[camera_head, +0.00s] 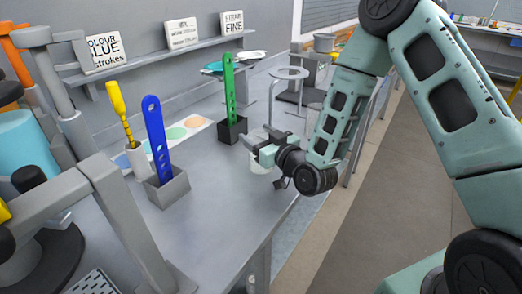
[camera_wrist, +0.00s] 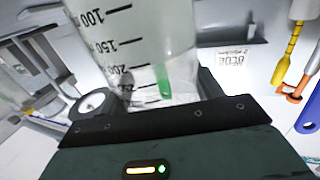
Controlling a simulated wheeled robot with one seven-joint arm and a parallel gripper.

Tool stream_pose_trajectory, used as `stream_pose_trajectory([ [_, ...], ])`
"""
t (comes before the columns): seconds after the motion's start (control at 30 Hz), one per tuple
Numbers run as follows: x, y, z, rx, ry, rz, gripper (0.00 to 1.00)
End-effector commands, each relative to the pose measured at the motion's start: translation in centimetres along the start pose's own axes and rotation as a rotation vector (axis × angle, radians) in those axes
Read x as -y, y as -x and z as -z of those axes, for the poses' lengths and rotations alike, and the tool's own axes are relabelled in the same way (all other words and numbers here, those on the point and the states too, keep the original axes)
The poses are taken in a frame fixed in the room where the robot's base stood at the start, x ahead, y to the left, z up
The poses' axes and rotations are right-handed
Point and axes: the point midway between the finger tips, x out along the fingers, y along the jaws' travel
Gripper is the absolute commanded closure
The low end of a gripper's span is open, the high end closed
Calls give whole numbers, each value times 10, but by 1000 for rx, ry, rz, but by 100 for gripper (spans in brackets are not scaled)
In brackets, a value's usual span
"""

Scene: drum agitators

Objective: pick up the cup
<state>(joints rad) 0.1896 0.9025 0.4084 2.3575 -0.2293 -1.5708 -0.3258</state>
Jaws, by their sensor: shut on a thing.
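The cup is a clear beaker with black graduation marks. It fills the upper middle of the wrist view (camera_wrist: 140,45) and shows as a pale shape near the bench's front edge in the head view (camera_head: 260,163). My gripper (camera_head: 258,146) is shut on the cup from the right. Its dark fingers flank the cup's lower part in the wrist view, with the cup between them. The cup's far side is hidden, and I cannot tell whether its base touches the bench.
A yellow-handled tool (camera_head: 120,108) stands in a white cup at left. A ring stand (camera_head: 288,75) rises behind my gripper. Bare bench lies in front.

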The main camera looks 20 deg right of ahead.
Motion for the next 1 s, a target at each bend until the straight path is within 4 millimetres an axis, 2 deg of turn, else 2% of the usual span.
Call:
stream_pose_trajectory([
  [0.37, 0, 0, 9, -2, 1, 1, 80],
  [1.0, 0, 0, 70, -5, 2, 1, 80],
])
